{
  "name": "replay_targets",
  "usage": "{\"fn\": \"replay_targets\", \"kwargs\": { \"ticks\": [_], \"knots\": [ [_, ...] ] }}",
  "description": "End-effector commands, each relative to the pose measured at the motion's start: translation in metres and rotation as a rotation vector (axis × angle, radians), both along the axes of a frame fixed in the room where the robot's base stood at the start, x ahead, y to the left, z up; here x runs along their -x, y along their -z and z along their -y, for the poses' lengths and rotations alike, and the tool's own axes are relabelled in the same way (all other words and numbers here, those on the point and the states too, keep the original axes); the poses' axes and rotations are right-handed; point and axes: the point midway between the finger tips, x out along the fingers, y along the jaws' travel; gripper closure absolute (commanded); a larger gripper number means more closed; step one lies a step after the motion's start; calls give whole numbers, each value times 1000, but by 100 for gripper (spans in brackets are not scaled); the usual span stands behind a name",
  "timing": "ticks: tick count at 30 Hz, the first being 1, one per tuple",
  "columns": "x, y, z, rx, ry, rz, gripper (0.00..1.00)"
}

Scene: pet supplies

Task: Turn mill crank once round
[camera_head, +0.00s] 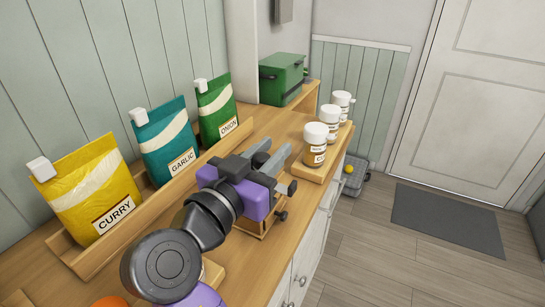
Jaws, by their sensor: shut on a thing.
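The mill (262,229) is a small wooden box on the counter, mostly hidden under my gripper. Its crank cannot be made out clearly behind the jaws. My gripper (268,158), with a purple body and grey fingers, is right over the mill. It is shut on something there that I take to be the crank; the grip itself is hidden.
Yellow curry (92,189), teal garlic (166,142) and green onion (217,108) pouches stand in a wooden rack on the left. White-capped jars (316,145) stand on a wooden stand at the right edge. A green box (281,80) is behind. Floor on the right is mostly clear.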

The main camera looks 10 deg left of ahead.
Motion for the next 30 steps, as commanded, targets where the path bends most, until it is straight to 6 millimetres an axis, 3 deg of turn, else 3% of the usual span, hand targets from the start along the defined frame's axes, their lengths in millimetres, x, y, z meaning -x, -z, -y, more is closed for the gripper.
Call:
{"fn": "replay_targets", "kwargs": {
  "ticks": [14,15,18,30],
  "knots": [
    [0,0,1,0,18,-2,100],
    [0,0,1,0,17,-2,70],
    [0,0,0,1,17,-1,52],
    [0,0,0,1,15,-1,52]
  ]
}}
